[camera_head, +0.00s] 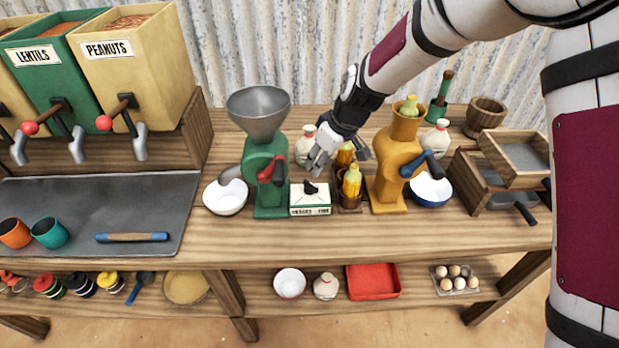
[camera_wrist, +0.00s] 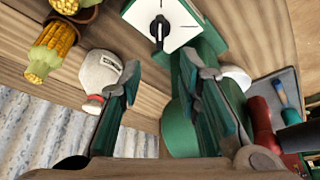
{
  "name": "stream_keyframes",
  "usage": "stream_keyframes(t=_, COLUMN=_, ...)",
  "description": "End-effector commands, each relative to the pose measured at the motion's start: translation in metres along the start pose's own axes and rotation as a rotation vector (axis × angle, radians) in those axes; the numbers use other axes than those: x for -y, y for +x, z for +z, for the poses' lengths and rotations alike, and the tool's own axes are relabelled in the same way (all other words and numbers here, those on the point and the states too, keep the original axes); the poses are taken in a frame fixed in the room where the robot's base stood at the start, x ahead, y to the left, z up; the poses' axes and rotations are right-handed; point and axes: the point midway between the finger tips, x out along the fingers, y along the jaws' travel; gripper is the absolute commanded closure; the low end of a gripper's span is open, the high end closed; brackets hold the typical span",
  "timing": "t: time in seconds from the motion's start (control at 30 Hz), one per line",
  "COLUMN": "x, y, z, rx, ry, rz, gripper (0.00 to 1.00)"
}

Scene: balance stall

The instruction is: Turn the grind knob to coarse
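The green grinder (camera_head: 265,175) with a grey hopper stands on the bench. A white box (camera_head: 310,205) sits at its base, with small lettering on its front; the right word looks like FINE. The black grind knob (camera_head: 310,188) is on the box's top. In the wrist view the knob (camera_wrist: 160,27) has a pale pointer line and sits on the white panel (camera_wrist: 180,28). My gripper (camera_head: 335,160) is above and behind the box, apart from the knob. In the wrist view its two fingers (camera_wrist: 160,70) are spread and empty, with the knob beyond their tips.
A red-handled crank (camera_head: 270,170) is on the green grinder. Corn cobs in a pot (camera_head: 351,190) stand close right of the box, beside a yellow grinder (camera_head: 393,175). A white bowl (camera_head: 224,200) is at left. The bench front (camera_head: 320,240) is clear.

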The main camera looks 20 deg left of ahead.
Motion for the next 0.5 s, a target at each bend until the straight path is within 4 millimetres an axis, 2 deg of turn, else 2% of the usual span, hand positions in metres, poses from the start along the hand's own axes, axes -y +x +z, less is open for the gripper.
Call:
stream_keyframes(t=0.03, x=0.002, y=0.011, z=0.001, rx=0.004, ry=0.000, rz=-0.004, gripper=0.69)
stream_keyframes(t=0.3, x=0.001, y=0.063, z=0.001, rx=0.003, ry=0.001, rz=-0.003, gripper=0.69)
stream_keyframes(t=0.5, x=0.000, y=0.088, z=0.001, rx=0.002, ry=0.000, rz=-0.001, gripper=0.69)
